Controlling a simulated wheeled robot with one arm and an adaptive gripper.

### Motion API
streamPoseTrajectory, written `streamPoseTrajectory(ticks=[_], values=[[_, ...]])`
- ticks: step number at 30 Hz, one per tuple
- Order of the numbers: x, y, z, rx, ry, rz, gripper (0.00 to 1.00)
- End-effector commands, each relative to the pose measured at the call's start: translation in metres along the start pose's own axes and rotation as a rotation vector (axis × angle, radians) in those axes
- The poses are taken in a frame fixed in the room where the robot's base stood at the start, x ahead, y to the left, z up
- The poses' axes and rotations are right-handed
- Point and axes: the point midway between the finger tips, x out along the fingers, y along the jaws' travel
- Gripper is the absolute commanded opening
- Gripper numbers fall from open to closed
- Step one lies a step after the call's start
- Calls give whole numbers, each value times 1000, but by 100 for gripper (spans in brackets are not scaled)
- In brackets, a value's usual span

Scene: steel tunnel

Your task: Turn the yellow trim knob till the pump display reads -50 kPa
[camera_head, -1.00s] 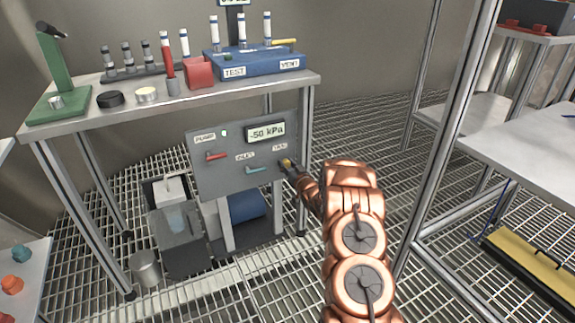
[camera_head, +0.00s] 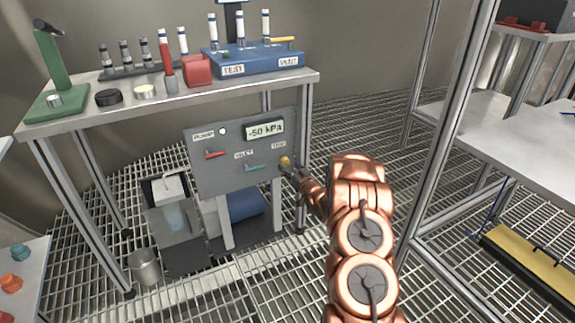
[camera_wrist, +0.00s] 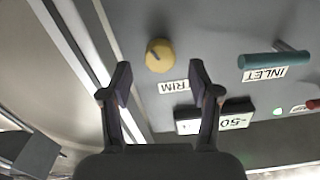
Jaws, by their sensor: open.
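The yellow trim knob (camera_head: 285,161) is on the right side of the grey pump panel (camera_head: 215,178). In the wrist view the knob (camera_wrist: 158,55) shows whole, with a dark pointer line, beside the TRIM label. The pump display (camera_head: 265,130) reads -50 kPa; in the wrist view it is upside down and partly covered by a finger. My gripper (camera_wrist: 160,85) is open and empty, with its two fingers spread. The knob lies beyond the fingertips, apart from them. In the head view my gripper (camera_head: 298,172) is just right of the knob.
A red pump lever (camera_head: 215,154) and a teal inlet lever (camera_head: 255,167) stick out from the panel. The bench (camera_head: 190,97) above carries a blue test box (camera_head: 253,62) and several small items. A metal frame post (camera_head: 440,140) stands right of my arm.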

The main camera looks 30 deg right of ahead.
Motion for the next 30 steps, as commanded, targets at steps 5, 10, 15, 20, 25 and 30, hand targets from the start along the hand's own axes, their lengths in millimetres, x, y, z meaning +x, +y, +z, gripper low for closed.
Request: streamPoseTrajectory(ticks=[5, 10, 15, 20, 25, 30], values=[[-25, 1, 1, 3, -3, 3, 62], [-50, 0, 1, 3, -2, 2, 62], [-70, 0, 1, 2, -4, 1, 62], [-81, 0, 1, 3, -1, 0, 62], [-84, 0, 1, 2, 0, 0, 62], [-84, 0, 1, 2, 0, 0, 62]])
